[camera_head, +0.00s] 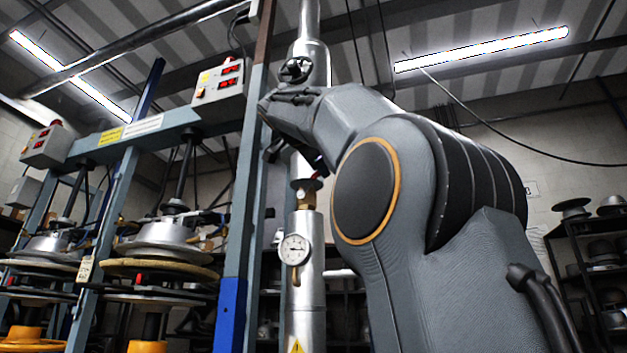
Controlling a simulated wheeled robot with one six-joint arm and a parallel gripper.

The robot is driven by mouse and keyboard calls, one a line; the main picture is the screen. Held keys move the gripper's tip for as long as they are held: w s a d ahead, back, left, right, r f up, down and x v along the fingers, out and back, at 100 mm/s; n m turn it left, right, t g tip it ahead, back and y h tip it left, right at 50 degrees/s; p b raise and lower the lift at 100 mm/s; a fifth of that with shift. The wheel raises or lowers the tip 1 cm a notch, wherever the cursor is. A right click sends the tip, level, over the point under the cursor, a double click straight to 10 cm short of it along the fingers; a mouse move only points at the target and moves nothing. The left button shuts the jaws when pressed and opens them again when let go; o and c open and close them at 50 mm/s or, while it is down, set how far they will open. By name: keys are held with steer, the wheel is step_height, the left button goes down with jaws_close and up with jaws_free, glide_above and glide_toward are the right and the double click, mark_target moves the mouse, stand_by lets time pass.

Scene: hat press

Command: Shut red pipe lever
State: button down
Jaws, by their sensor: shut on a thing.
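A tall silver pipe (304,270) stands upright in the middle of the view. A brass valve (303,194) sits on it above a round white gauge. A small patch of the red lever (316,179) shows at the valve's top. Most of the lever is hidden behind my arm. My arm comes in from the right and bends down toward the valve. My gripper (317,169) is mostly hidden under the wrist, with only a dark part showing at the lever. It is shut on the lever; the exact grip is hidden.
The gauge (293,249) sticks out just below the valve. A blue-grey steel post (240,200) stands close left of the pipe. Hat presses (165,250) with control boxes fill the left. A shelf of metal hat forms (600,250) stands at the right.

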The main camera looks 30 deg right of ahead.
steer(key=f+m+b, duration=0.1)
steer(key=m+b, duration=0.1)
steer(key=b, duration=0.1)
steer(key=f+m+b, duration=0.2)
steer(key=s+d+f+m+b, duration=0.1)
steer(key=f+m+b, duration=0.1)
steer(key=b, duration=0.1)
steer(key=shift+m+b, duration=0.3)
steer(key=shift+f, duration=0.1)
steer(key=c, duration=1.7)
jaws_free()
steer(key=shift+b+v, duration=0.55)
steer(key=shift+v, duration=3.4)
steer(key=shift+s, duration=0.1)
